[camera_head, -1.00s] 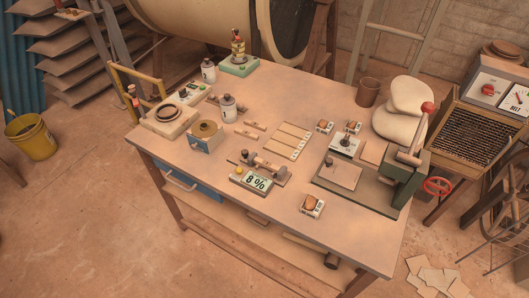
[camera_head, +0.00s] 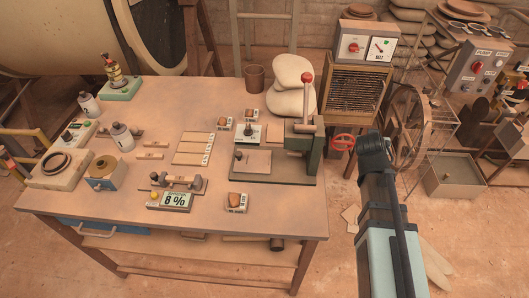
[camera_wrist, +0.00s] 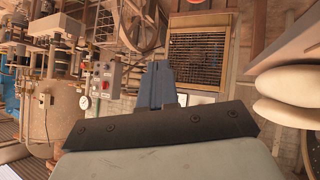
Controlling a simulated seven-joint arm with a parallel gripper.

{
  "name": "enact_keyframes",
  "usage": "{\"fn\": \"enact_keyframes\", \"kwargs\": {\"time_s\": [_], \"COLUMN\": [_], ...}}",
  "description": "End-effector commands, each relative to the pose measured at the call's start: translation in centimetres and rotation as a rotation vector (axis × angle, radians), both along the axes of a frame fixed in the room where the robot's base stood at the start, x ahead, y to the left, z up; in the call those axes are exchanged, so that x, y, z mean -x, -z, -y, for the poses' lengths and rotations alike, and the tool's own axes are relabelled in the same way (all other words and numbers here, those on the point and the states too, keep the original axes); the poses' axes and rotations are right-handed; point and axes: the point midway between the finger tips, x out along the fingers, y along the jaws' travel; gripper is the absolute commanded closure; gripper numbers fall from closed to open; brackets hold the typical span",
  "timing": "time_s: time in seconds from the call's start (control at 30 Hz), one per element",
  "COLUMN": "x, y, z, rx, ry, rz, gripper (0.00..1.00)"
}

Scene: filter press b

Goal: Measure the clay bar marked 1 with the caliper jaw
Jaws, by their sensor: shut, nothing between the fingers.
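Two small clay bars (camera_head: 150,156) lie loose on the table, left of a set of pale slats. No number 1 is legible on them. A dark caliper-like gauge (camera_head: 180,184) with a brown bar-shaped part sits nearer the front edge, beside a display (camera_head: 170,201) reading 8 %. I cannot tell whether that part is a clay bar or the jaw. My gripper (camera_head: 370,143) is beyond the table's right edge, far from the bars. In the wrist view my fingers (camera_wrist: 157,85) are shut and empty. No bar or gauge shows there.
A green press (camera_head: 304,150) with a red-knobbed lever stands at the table's right end, between my gripper and the bars. White sacks (camera_head: 290,95) lie behind it. Small labelled blocks (camera_head: 237,202) and bottles (camera_head: 122,138) are spread around. The front right tabletop is clear.

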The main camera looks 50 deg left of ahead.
Motion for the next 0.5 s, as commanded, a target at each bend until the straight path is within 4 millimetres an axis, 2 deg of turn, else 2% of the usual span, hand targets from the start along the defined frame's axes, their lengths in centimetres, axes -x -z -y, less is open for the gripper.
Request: {"fn": "enact_keyframes", "kwargs": {"time_s": [0.03, 0.1, 0.3, 0.5], "x": [0.6, 1.4, 4.6, 7.8], "y": [-2.3, -5.2, -13.4, -19.3], "z": [-1.8, -3.9, -9.2, -12.7], "rx": [-0.033, -0.080, -0.214, -0.323], "ry": [-0.019, -0.040, -0.103, -0.152], "rz": [0.028, 0.063, 0.150, 0.198], "gripper": [1.00, 1.00, 1.00, 1.00]}}
